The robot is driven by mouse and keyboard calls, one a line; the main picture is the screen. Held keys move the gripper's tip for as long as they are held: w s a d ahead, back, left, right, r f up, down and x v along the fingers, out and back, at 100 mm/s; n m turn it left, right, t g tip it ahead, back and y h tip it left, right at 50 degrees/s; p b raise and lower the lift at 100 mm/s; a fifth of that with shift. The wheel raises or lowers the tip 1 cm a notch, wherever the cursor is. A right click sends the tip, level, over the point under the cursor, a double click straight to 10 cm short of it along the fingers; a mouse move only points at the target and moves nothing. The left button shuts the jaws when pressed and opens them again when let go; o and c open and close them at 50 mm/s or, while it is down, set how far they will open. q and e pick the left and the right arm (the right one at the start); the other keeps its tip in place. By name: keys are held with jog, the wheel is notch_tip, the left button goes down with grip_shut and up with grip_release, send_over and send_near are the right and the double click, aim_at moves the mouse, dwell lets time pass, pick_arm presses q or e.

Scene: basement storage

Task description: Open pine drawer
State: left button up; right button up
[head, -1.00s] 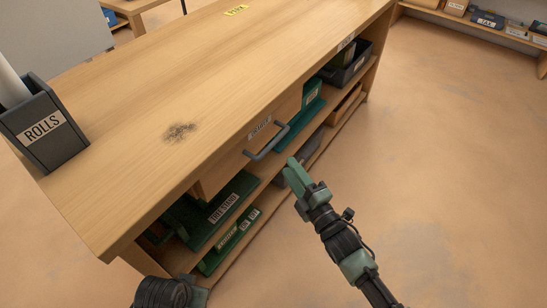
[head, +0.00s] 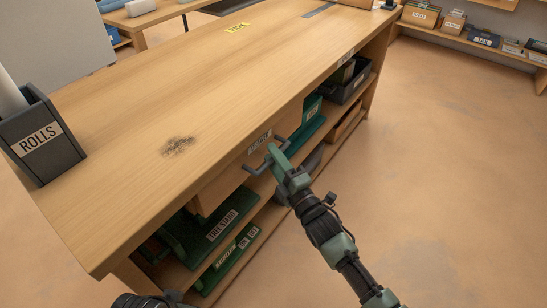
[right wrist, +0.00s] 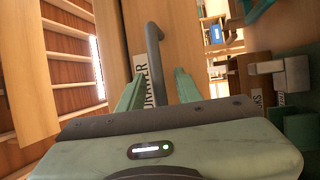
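The pine drawer (head: 222,186) sits under the top of the long wooden bench, its front close under the bench edge, and looks closed. It carries a white label and a dark grey bar handle (head: 254,170). My right gripper (head: 275,159) is at the handle. In the right wrist view the handle (right wrist: 154,50) runs between my two green fingertips (right wrist: 157,88), which stand apart on either side of it; I see no firm grip. The label reading DRAWER shows behind the fingers. Only a dark part of my left arm shows at the bottom edge; its gripper is out of sight.
The bench top (head: 190,95) holds a dark ROLLS box (head: 42,150) at the left and a yellow label. Shelves below hold green items (head: 205,235) and a dark bin (head: 348,82). The floor (head: 440,180) to the right is clear. Shelving with boxes stands at the far right.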

grip_shut()
dwell(1.3)
